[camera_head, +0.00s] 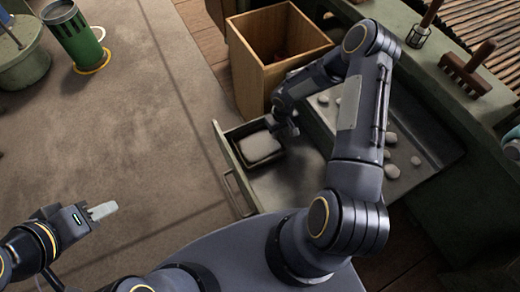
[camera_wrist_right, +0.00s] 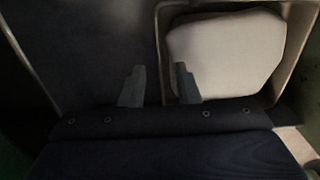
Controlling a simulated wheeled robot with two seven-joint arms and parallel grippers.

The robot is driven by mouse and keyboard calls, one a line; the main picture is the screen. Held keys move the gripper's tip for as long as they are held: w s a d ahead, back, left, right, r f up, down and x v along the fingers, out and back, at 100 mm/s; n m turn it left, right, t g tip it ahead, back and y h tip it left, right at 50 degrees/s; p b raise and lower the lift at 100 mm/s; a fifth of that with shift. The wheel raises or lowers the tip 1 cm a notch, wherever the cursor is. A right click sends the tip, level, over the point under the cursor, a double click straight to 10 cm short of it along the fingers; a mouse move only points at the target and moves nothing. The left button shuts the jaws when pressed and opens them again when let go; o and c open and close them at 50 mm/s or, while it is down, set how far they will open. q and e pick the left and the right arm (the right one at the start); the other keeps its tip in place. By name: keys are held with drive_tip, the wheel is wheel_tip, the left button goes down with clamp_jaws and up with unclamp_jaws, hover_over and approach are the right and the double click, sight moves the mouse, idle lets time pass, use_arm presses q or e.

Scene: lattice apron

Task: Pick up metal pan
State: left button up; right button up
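The metal pan (camera_head: 235,150) appears to be the small rectangular dark container in the open drawer (camera_head: 285,185). A pale, rounded block (camera_head: 260,147) lies in it. My right gripper (camera_head: 288,128) is at the pan's right side. In the right wrist view, the gripper's two fingers (camera_wrist_right: 160,86) are apart, one on each side of the pan's near-left wall (camera_wrist_right: 161,45), with the pale block (camera_wrist_right: 225,55) beside them. Whether the fingers touch the wall is unclear. My left gripper (camera_head: 101,210) is over the floor at lower left, away from the pan; its finger gap is not clear.
A tall open wooden box (camera_head: 280,45) stands behind the drawer. A green counter (camera_head: 440,90) with brushes runs along the right. A green bin (camera_head: 75,35) is at upper left.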

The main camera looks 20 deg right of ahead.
sight(279, 138)
wheel_tip(279, 138, down, 4)
drive_tip(key=shift+f+b, duration=0.15)
drive_tip(key=shift+b, duration=0.35)
clamp_jaws()
